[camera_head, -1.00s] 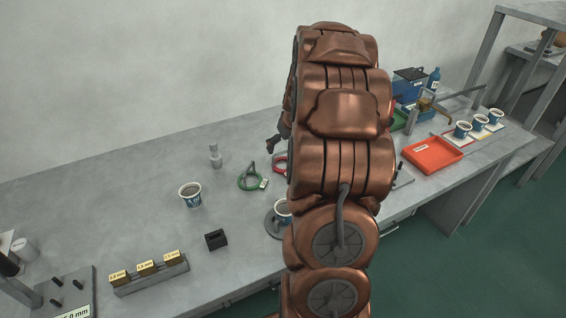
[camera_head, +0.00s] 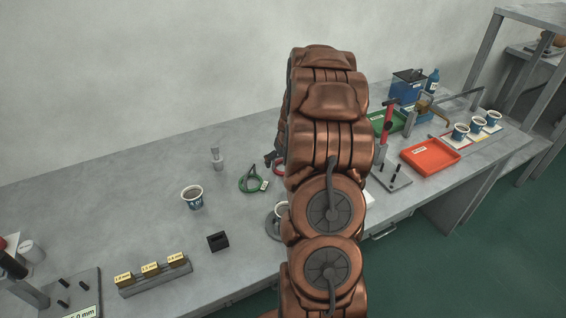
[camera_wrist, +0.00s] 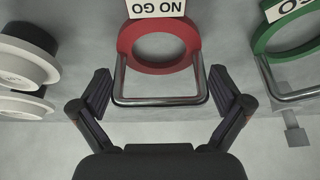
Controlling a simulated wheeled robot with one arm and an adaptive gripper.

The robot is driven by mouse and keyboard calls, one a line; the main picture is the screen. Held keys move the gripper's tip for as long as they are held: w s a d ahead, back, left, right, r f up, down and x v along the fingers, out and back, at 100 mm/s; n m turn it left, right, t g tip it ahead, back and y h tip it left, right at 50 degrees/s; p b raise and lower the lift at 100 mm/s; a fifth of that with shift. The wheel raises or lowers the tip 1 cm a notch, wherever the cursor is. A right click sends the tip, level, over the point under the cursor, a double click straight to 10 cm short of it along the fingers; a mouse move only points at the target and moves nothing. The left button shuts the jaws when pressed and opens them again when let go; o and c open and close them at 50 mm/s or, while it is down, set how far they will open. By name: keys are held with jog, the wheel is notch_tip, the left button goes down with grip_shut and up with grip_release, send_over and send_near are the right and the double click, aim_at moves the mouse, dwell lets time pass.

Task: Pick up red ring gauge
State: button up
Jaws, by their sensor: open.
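The red ring gauge (camera_wrist: 124,46) lies on the table in the wrist view, with a white "NO GO" tag and a metal wire handle. My gripper (camera_wrist: 161,92) is open, its two fingers on either side of the handle. In the wrist view the handle's end bar lies between the fingertips, and I see no grip on it. The gripper is mostly hidden there too.
A green ring gauge (camera_head: 243,186) lies to the left of the red one in the head view. A paper cup (camera_head: 192,199) and a black block (camera_head: 218,242) stand nearby.

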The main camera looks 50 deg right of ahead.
jog(key=shift+f, duration=0.1)
jog(key=shift+c, duration=0.2)
jog(key=c, duration=1)
